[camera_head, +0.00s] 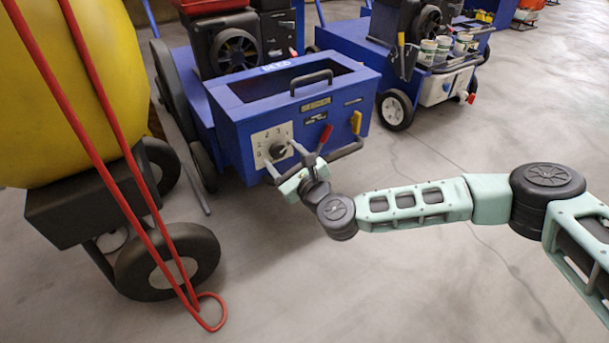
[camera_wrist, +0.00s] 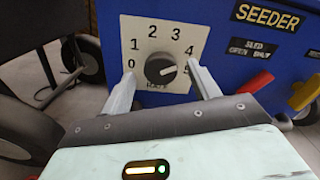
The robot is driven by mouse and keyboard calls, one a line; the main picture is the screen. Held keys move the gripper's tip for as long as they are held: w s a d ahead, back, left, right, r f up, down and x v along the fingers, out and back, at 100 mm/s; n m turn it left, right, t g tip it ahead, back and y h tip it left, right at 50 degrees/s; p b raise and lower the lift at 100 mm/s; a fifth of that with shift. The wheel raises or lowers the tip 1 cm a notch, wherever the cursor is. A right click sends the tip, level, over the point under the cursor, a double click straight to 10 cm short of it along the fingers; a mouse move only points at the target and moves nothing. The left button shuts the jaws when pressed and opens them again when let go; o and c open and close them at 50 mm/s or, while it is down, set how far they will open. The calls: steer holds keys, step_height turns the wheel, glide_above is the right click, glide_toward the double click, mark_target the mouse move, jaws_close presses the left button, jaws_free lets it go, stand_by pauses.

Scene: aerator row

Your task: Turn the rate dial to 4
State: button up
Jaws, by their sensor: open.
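The rate dial (camera_wrist: 161,68) is a round black knob on a white plate (camera_wrist: 130,27) numbered 0 to 5. Its pale pointer line is turned to the right, between 4 and 5 and nearer 5. In the head view the dial (camera_head: 279,151) is on the front of the blue seeder box (camera_head: 235,140), partly hidden by my gripper (camera_head: 283,158). In the wrist view my gripper (camera_wrist: 161,70) is open, one finger on each side of the knob, with visible gaps between fingers and knob.
Right of the dial are a red lever (camera_head: 325,138), a yellow handle (camera_head: 356,122) and a black bar (camera_head: 345,149). A yellow tank cart (camera_head: 65,90) with red hoses stands at left. Another blue machine (camera_head: 350,35) is behind at right. The floor in front is clear.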

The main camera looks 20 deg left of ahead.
steer(key=p+v, duration=0.6)
steer(key=v, duration=1)
steer(key=shift+s, duration=0.2)
steer(key=shift+d+r, duration=0.1)
steer(key=s+d+r+n+g+h+p, duration=0.15)
steer(key=s+n+g, duration=0.35)
steer(key=n, duration=0.5)
steer(key=s+d+r+n+g+h+p, duration=0.1)
steer(key=s+r+n+g+h+p, duration=0.25)
steer(key=n+g, duration=0.5)
steer(key=s+d+r+n+t+h+p, duration=0.15)
steer(key=s+d+r+n+h, duration=0.35)
steer(key=d+r, duration=0.6)
steer(key=s+d+r+n+h+p, duration=0.25)
steer(key=s+d+r+n, duration=0.3)
steer(key=d+r, duration=0.55)
step_height(320, 180, up, 40)
steer(key=a+p, duration=0.1)
steer(key=p, duration=3.7)
steer(key=shift+w+a+r+n+h, duration=0.2)
steer(key=shift+a+n+h, duration=0.1)
steer(key=shift+a+h, duration=0.1)
